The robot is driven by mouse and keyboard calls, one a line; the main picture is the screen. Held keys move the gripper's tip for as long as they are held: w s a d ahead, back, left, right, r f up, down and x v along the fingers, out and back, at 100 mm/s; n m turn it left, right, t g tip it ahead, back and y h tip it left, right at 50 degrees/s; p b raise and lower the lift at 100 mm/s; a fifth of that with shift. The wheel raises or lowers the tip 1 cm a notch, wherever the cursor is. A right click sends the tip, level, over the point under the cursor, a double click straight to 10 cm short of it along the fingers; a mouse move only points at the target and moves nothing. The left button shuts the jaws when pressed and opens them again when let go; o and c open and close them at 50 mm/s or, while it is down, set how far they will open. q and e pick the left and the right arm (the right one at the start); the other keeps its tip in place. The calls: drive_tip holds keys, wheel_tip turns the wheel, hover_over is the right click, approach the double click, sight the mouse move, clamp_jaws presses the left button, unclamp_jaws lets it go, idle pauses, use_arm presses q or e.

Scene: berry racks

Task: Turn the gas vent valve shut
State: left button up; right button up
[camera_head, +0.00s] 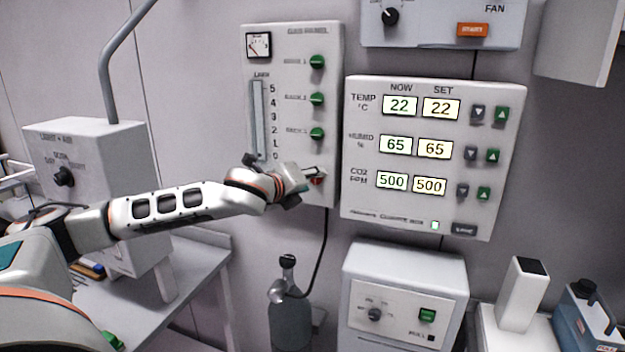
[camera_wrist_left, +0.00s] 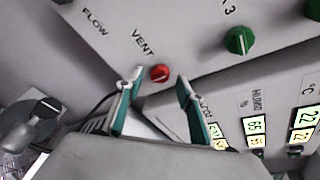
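The gas vent valve is a small red knob (camera_wrist_left: 160,73) beside the word VENT in the left wrist view. In the head view the red knob (camera_head: 317,181) shows only in part, behind my left gripper (camera_head: 310,178). The knob sits low on the white gas panel (camera_head: 290,45). In the left wrist view my left gripper (camera_wrist_left: 155,98) is open, its two teal-edged fingers apart with the knob showing between and just beyond their tips. I see no contact with the knob. My right gripper is in neither view.
Several green knobs (camera_head: 317,98) line the gas panel above the vent knob. The climate control panel (camera_head: 365,215) stands close to the right of it. A grey gas bottle (camera_head: 290,325) stands below, with a black hose (camera_head: 324,250) running up to the panel.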

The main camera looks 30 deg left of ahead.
use_arm(q)
drive_tip(key=shift+w+f, duration=0.2)
drive_tip(key=shift+w, duration=0.5)
clamp_jaws()
